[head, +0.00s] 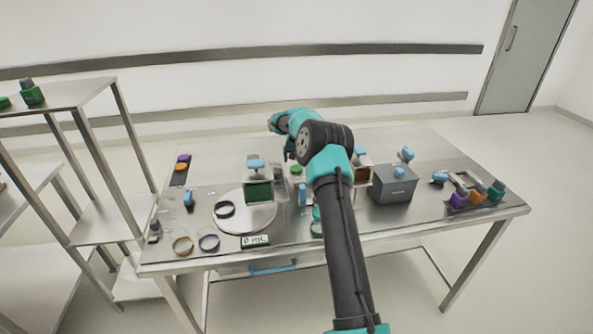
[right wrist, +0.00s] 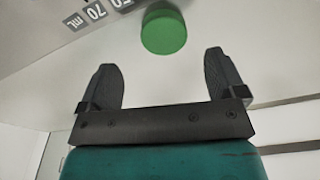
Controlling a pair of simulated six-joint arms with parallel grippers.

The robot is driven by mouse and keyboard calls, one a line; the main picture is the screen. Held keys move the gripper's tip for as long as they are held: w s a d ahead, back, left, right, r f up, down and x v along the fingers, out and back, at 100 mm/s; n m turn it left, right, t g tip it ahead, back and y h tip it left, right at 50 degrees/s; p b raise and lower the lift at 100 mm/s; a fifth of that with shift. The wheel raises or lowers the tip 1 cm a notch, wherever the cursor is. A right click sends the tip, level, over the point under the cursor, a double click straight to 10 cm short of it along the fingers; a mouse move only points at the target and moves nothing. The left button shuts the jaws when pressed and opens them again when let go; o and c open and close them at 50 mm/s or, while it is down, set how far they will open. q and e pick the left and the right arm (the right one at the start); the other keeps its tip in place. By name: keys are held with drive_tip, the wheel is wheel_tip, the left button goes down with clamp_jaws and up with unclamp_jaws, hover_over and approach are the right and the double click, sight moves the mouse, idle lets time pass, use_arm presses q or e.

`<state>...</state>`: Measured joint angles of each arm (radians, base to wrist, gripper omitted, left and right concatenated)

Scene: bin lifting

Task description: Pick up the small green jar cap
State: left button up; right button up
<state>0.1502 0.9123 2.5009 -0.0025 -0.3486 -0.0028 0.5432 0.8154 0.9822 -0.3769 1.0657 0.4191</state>
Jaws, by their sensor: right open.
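The small green jar cap (right wrist: 163,32) is a round green disc in the right wrist view, just beyond my right gripper's fingertips and roughly centred between them. In the head view a small green round top, likely the same cap (head: 296,170), shows on the table just left of my right arm. My right gripper (right wrist: 160,62) is open and empty, with a gap between its fingers and the cap. In the head view the arm partly hides the gripper. My left gripper is in neither view.
A grey box (head: 394,185) stands to the right of my arm. A tray of coloured pieces (head: 462,208) lies at the table's right end. A marked mL surface (right wrist: 88,14) shows near the cap.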

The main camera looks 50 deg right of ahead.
sight(297, 168)
drive_tip(key=shift+f, duration=0.1)
drive_tip(key=shift+w+f, duration=0.15)
drive_tip(key=shift+f, duration=1.1)
drive_tip(key=shift+w+f, duration=0.15)
drive_tip(key=shift+f, duration=1.1)
drive_tip(key=shift+c, duration=0.4)
drive_tip(key=c, duration=0.9)
drive_tip(key=shift+o, duration=0.2)
drive_tip(key=shift+r, duration=0.15)
wheel_tip(297, 168, up, 10)
